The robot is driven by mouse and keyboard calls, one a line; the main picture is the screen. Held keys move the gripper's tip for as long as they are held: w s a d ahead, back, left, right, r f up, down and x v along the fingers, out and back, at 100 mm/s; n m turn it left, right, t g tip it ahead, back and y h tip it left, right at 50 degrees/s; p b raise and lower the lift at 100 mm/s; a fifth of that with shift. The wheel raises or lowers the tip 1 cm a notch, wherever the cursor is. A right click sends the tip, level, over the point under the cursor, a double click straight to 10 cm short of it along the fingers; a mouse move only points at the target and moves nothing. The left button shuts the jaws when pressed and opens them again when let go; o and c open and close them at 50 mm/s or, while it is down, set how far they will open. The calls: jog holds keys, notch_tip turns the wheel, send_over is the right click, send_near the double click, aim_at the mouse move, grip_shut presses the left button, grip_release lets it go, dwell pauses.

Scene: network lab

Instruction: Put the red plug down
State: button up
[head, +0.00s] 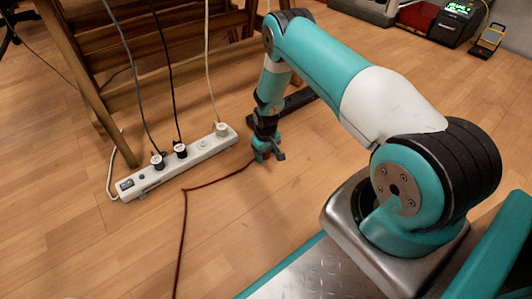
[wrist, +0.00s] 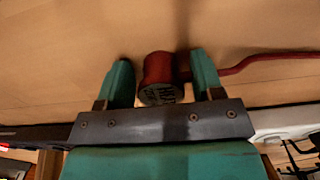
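The red plug (wrist: 158,72) lies between the two teal fingers of my gripper (wrist: 162,80) in the wrist view, with printed lettering on its near face. A narrow gap shows on each side of it, so the fingers stand apart around it and do not appear to press on it. Its red cable (wrist: 270,57) runs off to the right, passing behind the right finger. In the head view my gripper (head: 266,156) is low, at or just above the wooden floor. The red cable (head: 215,182) leads to it along the floor; the plug itself is hidden there.
A white power strip (head: 205,149) with two black plugs and a white plug lies left of my gripper. A wooden folding frame (head: 85,80) stands behind it. A dark bar (head: 290,103) lies behind my gripper. Floor in front is mostly clear.

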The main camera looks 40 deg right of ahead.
jog(key=shift+o, duration=0.3)
notch_tip(320, 180, up, 13)
jog(key=p, duration=0.9)
jog(key=s+a+r+n+y, duration=0.1)
jog(key=s+a+r, duration=0.1)
jog(key=a+r, duration=0.9)
jog(key=s+a+r+n+y, duration=0.15)
jog(key=a+r, duration=0.25)
jog(key=r, duration=1.2)
jog(key=s+a+r+n, duration=0.1)
jog(key=s+a+r, duration=0.2)
jog(key=s+r, duration=0.2)
jog(key=s+a+r+n+y, duration=0.1)
jog(key=s+a+r, duration=0.2)
jog(key=s, duration=0.8)
jog(key=s+a+r+n, duration=0.2)
jog(key=s+a+r, duration=0.1)
jog(key=s+r, duration=0.4)
jog(key=shift+s+r+y+b, duration=0.25)
jog(key=shift+s+y+b, duration=0.1)
jog(key=shift+s, duration=0.5)
jog(key=shift+a, duration=0.1)
